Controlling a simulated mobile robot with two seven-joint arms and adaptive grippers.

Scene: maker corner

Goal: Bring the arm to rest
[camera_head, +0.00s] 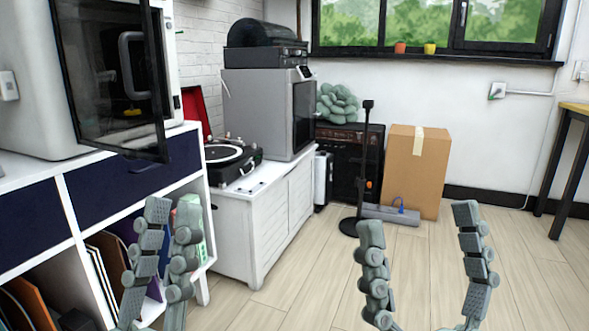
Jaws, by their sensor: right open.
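My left gripper (172,206) is at the lower left, in front of the white shelf unit. Its two grey jointed fingers point up, with a narrow gap between them. A small green and pinkish item (196,228) shows partly behind its right finger; I cannot tell whether they touch. My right gripper (418,222) is at the lower right, fingers up and wide apart. The rest of both arms is out of the picture.
A white shelf unit (55,195) carries a machine with an open dark door (112,80) at left. A white cabinet (232,238) holds a turntable (225,155) and a grey machine (255,110). A cardboard box (416,175) stands behind. The floor (300,300) is clear ahead.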

